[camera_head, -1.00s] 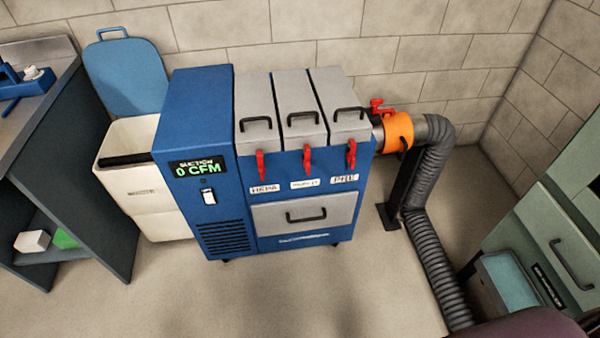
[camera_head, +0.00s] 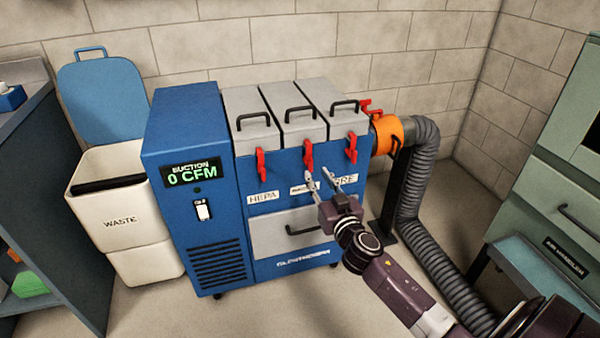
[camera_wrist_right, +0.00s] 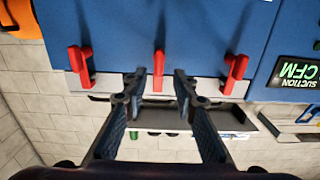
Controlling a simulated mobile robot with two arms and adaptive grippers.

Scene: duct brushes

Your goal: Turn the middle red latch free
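The middle red latch (camera_head: 308,156) hangs down on the front of the blue suction unit (camera_head: 195,135), below the middle grey lid (camera_head: 300,122). The left latch (camera_head: 260,163) and right latch (camera_head: 350,148) also hang down. My right gripper (camera_head: 330,181) is open and empty in front of the unit, a little below and right of the middle latch in the head view. In the upside-down right wrist view, the middle latch (camera_wrist_right: 158,70) shows between the spread fingertips (camera_wrist_right: 158,82). I see no contact; the depth gap is unclear. My left gripper is out of view.
An orange collar (camera_head: 388,134) with its own red lever and a grey hose (camera_head: 412,190) stand to the right. A white waste bin (camera_head: 120,210) is at the left. A green cabinet (camera_head: 560,165) stands far right. The display reads 0 CFM.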

